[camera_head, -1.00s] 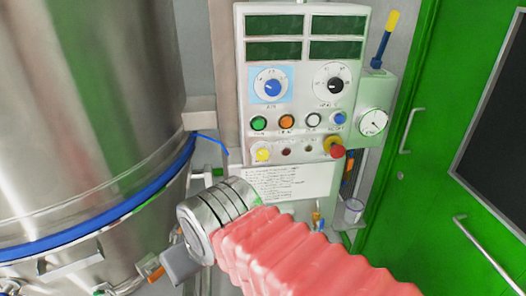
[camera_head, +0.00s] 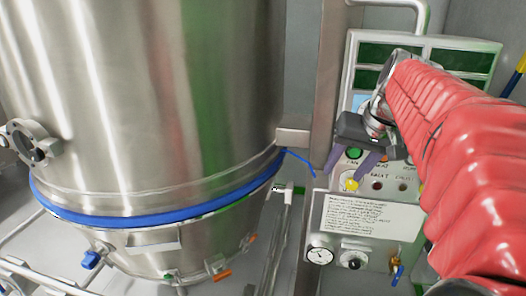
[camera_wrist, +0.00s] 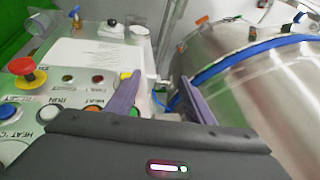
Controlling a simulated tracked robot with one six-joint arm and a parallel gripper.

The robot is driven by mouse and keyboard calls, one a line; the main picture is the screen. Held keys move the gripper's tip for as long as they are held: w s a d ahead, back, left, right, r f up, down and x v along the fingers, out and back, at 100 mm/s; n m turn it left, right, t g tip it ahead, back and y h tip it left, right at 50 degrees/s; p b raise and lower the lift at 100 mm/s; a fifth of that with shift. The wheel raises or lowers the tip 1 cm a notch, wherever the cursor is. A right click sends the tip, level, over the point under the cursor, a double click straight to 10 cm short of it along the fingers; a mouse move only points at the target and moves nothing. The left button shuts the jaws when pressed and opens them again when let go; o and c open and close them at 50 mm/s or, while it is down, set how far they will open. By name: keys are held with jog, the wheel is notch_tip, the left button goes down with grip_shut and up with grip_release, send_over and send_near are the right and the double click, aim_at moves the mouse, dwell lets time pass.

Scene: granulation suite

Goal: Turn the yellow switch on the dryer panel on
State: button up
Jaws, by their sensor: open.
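The dryer panel (camera_head: 388,174) is at the right of the head view, its upper part partly hidden by my arm. Its yellow switch (camera_head: 350,182) sits at the lower left, under the green button. My gripper (camera_head: 346,174) is open and empty in front of the panel, its two purple fingers pointing down around the switch area in this view. In the wrist view the yellow switch (camera_wrist: 126,75) shows beside the tip of the left finger, partly hidden by it. My gripper (camera_wrist: 160,82) is open there too. Contact and the switch's position cannot be told.
A large steel vessel (camera_head: 150,100) with a blue band (camera_head: 150,217) fills the left. A red emergency button (camera_wrist: 28,76) is at the left of the wrist view. A white label (camera_head: 365,218) and a gauge (camera_head: 319,253) are below the switch.

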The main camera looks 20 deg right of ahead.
jog(key=m, duration=0.1)
send_near(352, 183)
jog(key=v, duration=0.5)
jog(key=shift+s+d+f, duration=0.15)
jog(key=shift+d, duration=0.15)
jog(key=x, duration=1.3)
jog(key=shift+w+f, duration=0.25)
jog(key=shift+w, duration=0.1)
jog(key=shift+c, duration=0.5)
jog(key=c, duration=0.9)
jog(key=shift+a, duration=0.2)
jog(key=shift+c, duration=0.2)
